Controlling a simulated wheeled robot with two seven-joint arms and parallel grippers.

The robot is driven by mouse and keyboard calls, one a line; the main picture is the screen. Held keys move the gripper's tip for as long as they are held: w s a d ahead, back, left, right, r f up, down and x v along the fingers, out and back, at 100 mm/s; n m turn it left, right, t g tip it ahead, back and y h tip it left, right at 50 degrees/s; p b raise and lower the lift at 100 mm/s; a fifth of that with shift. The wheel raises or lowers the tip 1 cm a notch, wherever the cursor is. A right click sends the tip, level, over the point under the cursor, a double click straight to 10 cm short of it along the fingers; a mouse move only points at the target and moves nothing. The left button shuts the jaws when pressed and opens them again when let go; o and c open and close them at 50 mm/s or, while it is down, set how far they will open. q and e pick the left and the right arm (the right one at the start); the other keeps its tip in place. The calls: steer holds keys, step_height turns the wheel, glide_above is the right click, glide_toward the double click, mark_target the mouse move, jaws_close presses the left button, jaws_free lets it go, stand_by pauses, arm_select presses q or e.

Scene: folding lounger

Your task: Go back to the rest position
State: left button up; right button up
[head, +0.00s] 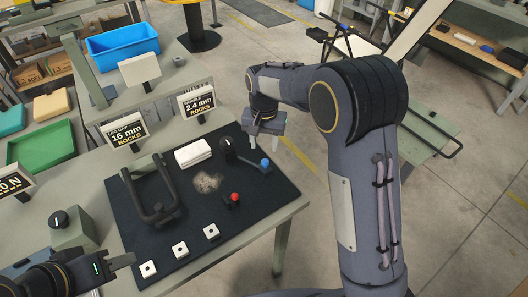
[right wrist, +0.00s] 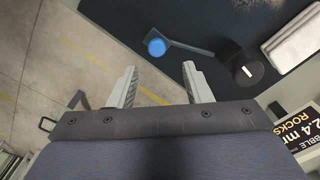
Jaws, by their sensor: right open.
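My right gripper (head: 264,142) hangs beside the right edge of the work table in the head view. In the right wrist view the right gripper (right wrist: 158,84) is open and empty, its two grey fingers apart over the floor. My left gripper (head: 118,266) is at the lower left of the head view, partly cut off by the frame. I cannot tell how its fingers stand. A blue-knobbed lever (head: 265,163) on the black mat is the thing closest to my right gripper; its blue knob also shows in the right wrist view (right wrist: 156,47).
The black mat (head: 262,200) carries a dark U-shaped frame (head: 159,213), a white block (head: 193,152), a black dial (head: 227,148), a red-knobbed lever (head: 235,198) and small white blocks. Signs and a green tray (head: 40,148) stand left. Floor (head: 460,215) is open at right.

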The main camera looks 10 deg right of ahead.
steer(key=shift+r, duration=0.75)
steer(key=s+d+r+n+t+y, duration=0.15)
steer(key=s+d+r, duration=0.3)
steer(key=s, duration=0.65)
steer(key=s+d+r+n+t+y, duration=0.1)
steer(key=s+d+r+t+y, duration=0.3)
steer(key=s, duration=0.6)
steer(key=s+a+f+h, duration=0.1)
steer(key=s+a+f, duration=0.1)
steer(key=s, duration=0.6)
steer(key=shift+s+n+h, duration=0.35)
steer(key=shift+n, duration=0.1)
